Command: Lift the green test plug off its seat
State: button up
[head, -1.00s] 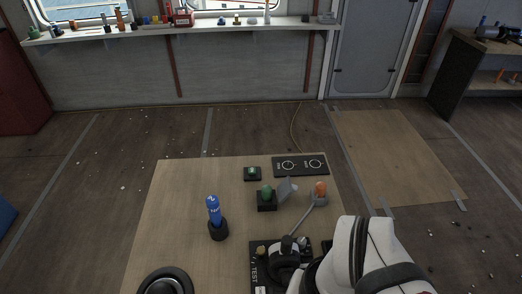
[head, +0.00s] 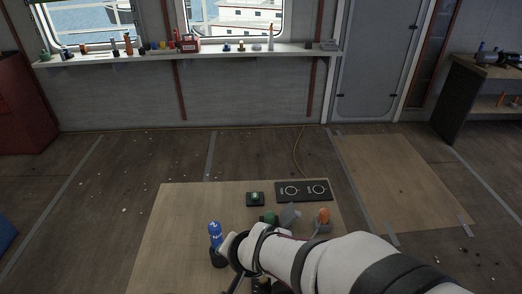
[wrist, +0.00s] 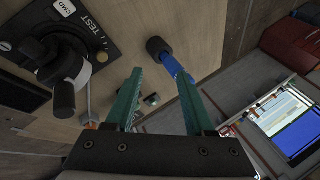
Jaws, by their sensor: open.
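The green test plug (head: 270,217) stands in a dark seat on the wooden board, beside a grey tilted flap. My forearm hides the lower part of its seat in the head view. In the wrist view my gripper (wrist: 158,95) is open, its two teal fingers apart with nothing held between them. A blue plug (wrist: 178,70) in a round black base shows just beyond the right finger. I cannot make out the green plug in the wrist view; the left finger may cover it.
The blue plug (head: 214,232) stands left of my wrist. An orange-topped plug (head: 323,216) is to the right. A small green-topped black box (head: 255,198) and a black plate with two rings (head: 303,190) lie behind. A TEST panel (wrist: 75,25) with a knob is close by.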

aim_at(268, 220)
jog(key=w+d+f+t+h, duration=0.2)
jog(key=w+d+f+h, duration=0.1)
jog(key=w, duration=0.3)
jog(key=w+d+f+t+h, duration=0.2)
jog(key=w+d+f+h, duration=0.1)
jog(key=w+f, duration=0.3)
jog(key=w+d+f+t+h, duration=0.2)
jog(key=w+d+f+h, duration=0.1)
jog(key=w, duration=0.4)
jog(key=shift+f+n+t, duration=0.3)
jog(key=shift+f+n, duration=0.1)
jog(key=shift+f, duration=0.3)
grip_shut()
